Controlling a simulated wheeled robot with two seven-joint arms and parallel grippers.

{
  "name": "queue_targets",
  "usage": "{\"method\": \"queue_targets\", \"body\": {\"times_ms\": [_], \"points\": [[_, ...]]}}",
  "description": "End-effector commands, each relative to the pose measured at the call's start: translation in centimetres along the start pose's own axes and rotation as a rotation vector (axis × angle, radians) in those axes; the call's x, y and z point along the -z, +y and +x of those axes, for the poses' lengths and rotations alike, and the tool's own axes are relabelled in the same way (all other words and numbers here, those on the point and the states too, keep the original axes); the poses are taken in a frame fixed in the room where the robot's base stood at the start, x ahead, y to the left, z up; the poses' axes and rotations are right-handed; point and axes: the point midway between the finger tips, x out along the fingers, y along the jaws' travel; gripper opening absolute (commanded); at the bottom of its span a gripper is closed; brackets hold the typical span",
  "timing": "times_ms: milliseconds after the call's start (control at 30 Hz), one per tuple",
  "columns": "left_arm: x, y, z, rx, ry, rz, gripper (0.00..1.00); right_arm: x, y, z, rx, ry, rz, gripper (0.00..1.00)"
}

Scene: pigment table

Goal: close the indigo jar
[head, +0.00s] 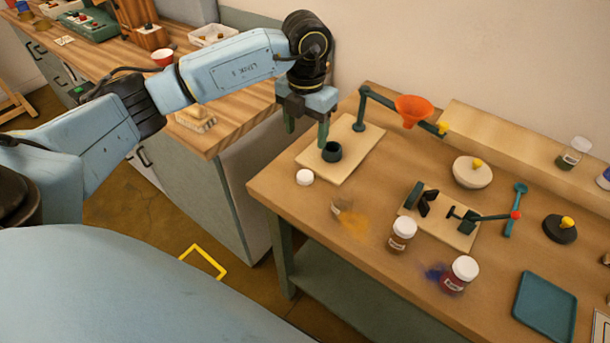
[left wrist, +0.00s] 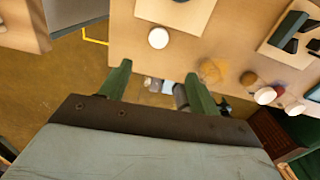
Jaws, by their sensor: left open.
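No jar can be surely told as the indigo one. A jar with a blue label (head: 604,178) is cut off at the right edge. A white-lidded jar with dark red contents (head: 460,274) stands beside spilled blue powder (head: 434,272). A loose white lid (head: 305,177) lies near the table's left edge and shows in the left wrist view (left wrist: 158,38). My left gripper (head: 307,132) is open and empty, above the funnel stand's pale board (head: 318,165), close to a dark teal cup (head: 332,153). Its fingers (left wrist: 158,85) are apart. My right gripper is out of view.
An orange funnel (head: 413,110) hangs on an arm right of the gripper. Ochre powder (head: 355,224) lies mid-table. The front left table corner is clear.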

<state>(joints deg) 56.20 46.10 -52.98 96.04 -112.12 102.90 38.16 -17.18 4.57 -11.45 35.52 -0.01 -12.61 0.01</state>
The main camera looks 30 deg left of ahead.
Motion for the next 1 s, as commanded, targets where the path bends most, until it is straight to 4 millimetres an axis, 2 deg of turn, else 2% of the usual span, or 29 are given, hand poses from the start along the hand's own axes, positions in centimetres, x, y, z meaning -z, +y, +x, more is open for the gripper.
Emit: {"method": "queue_targets", "body": {"times_ms": [167,500,600,1000], "points": [[0.0,-0.1,0.6,0.003,0.002,0.002,0.62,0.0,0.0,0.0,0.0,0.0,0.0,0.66],[0.1,-0.1,6.7,0.004,0.003,0.002,0.62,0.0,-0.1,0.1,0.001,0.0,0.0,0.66],[0.1,-0.1,7.8,0.004,0.002,0.003,0.62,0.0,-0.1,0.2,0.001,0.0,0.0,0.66],[0.0,-0.1,8.3,0.004,-0.001,0.003,0.62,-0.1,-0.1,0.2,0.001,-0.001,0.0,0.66]]}}
